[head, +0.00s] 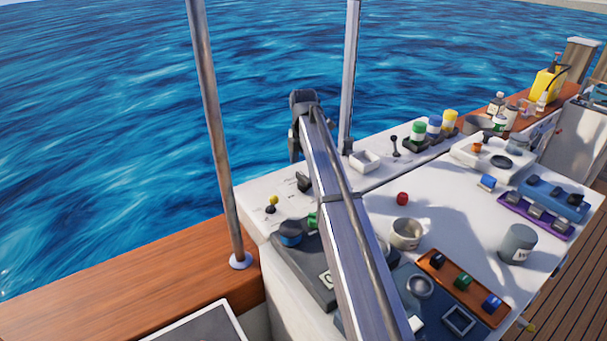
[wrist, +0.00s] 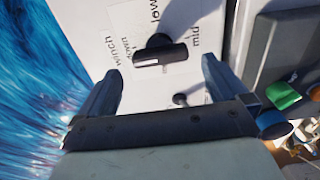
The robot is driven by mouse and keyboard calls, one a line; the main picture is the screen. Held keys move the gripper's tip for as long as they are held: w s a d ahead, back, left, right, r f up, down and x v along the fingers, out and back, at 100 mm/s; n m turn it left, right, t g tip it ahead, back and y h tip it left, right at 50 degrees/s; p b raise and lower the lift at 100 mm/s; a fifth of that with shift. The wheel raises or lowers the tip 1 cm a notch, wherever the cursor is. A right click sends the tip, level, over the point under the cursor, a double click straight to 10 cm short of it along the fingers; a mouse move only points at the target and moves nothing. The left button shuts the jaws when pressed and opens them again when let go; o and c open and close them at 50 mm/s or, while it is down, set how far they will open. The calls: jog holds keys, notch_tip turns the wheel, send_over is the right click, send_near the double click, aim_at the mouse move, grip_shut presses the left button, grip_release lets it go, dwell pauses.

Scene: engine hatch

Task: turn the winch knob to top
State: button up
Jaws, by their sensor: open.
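The winch knob is a black rotary knob (wrist: 160,50) on a white panel with printed labels. A white line on its bar runs toward the left end in the wrist view, on the side of the words "winch" and "down"; "mid" is printed to its right. A black knob (head: 304,182) beside my arm in the head view seems to be the same one. My gripper (wrist: 160,65) is open, with the knob ahead between its two fingers and no visible contact. In the head view my gripper (head: 294,148) is mostly hidden behind my wrist.
A yellow-tipped lever (head: 272,203) stands near the knob. A dark box with a blue knob (head: 290,233) and a green part (wrist: 283,88) is close to my right finger. A metal pole (head: 215,130) rises at left. A red knob (head: 402,199) and cup (head: 405,234) lie right.

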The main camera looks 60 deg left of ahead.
aim_at(304, 176)
jog(key=shift+f, duration=1.95)
jog(key=shift+c, duration=0.4)
jog(key=c, duration=0.9)
jog(key=shift+o, duration=0.2)
